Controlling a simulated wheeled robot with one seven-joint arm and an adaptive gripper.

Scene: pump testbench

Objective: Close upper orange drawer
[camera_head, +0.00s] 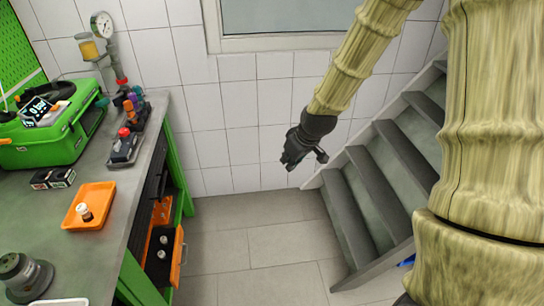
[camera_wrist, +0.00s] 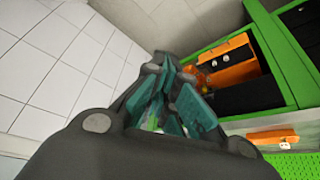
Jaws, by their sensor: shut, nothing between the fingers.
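In the head view, an orange-fronted drawer (camera_head: 179,258) stands pulled out under the bench, with a dark inside holding small white round things. A second orange part (camera_head: 160,211) shows behind it in the green frame. I cannot tell for sure which is the upper drawer. In the wrist view, an orange and black drawer (camera_wrist: 232,62) shows right of the fingers, inside the green frame. My gripper (camera_head: 293,163) hangs in free air to the right of the drawers, apart from them. Its teal fingers (camera_wrist: 178,108) are together and empty in the wrist view.
The grey bench (camera_head: 95,220) carries a green case (camera_head: 50,130), an orange tray (camera_head: 90,205) with a small bottle, and a gauge (camera_head: 102,24). Grey stairs (camera_head: 375,185) rise at the right. The tiled floor (camera_head: 255,250) between bench and stairs is clear.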

